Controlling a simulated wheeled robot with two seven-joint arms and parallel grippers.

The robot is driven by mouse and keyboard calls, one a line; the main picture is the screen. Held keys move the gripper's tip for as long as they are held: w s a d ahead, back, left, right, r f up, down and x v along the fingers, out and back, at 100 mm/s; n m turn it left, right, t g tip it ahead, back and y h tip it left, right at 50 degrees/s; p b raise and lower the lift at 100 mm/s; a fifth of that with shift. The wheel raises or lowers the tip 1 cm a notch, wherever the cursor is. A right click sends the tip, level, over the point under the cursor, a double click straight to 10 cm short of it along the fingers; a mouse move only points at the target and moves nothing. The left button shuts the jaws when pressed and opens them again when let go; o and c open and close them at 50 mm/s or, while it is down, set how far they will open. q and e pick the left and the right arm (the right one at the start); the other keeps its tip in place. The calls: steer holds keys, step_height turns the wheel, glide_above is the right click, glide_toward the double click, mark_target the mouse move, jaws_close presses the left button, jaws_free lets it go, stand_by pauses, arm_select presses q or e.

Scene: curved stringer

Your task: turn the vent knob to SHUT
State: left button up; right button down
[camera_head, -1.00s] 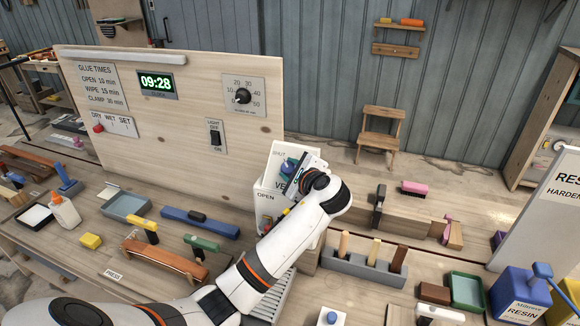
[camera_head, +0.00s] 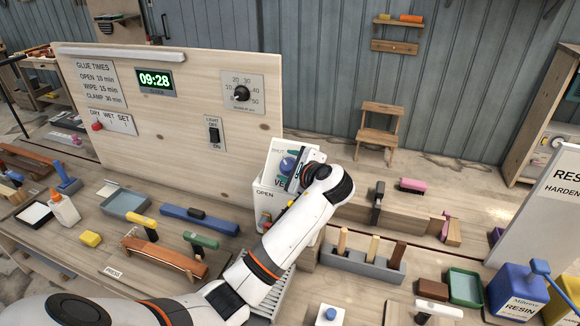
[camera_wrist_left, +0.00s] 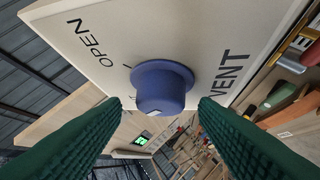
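The blue vent knob (camera_head: 288,163) sits on a white panel (camera_head: 271,179) with SHUT lettered toward the top and OPEN lower left. In the left wrist view the knob (camera_wrist_left: 163,88) stands just ahead of and between my left gripper's two green fingers. That gripper (camera_wrist_left: 160,103) is open, with visible gaps on both sides of the knob. In the head view my left gripper (camera_head: 298,169) is at the panel from the right and hides part of the lettering. I cannot tell the knob's exact setting. My right gripper is not in view.
A wooden board (camera_head: 180,110) with a clock, a dial and a light switch stands behind the panel at left. A grey block with wooden-handled tools (camera_head: 362,265) is to the right of my arm. Clamps, a glue bottle (camera_head: 64,209) and trays cover the left bench.

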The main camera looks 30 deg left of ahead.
arm_select(q)
steer(key=shift+d, duration=0.1)
steer(key=shift+s+d+r, duration=0.1)
steer(key=shift+s+d, duration=0.05)
steer(key=shift+d, duration=0.15)
steer(key=b+v, duration=0.3)
steer(key=v, duration=0.8)
steer(key=shift+b, duration=0.3)
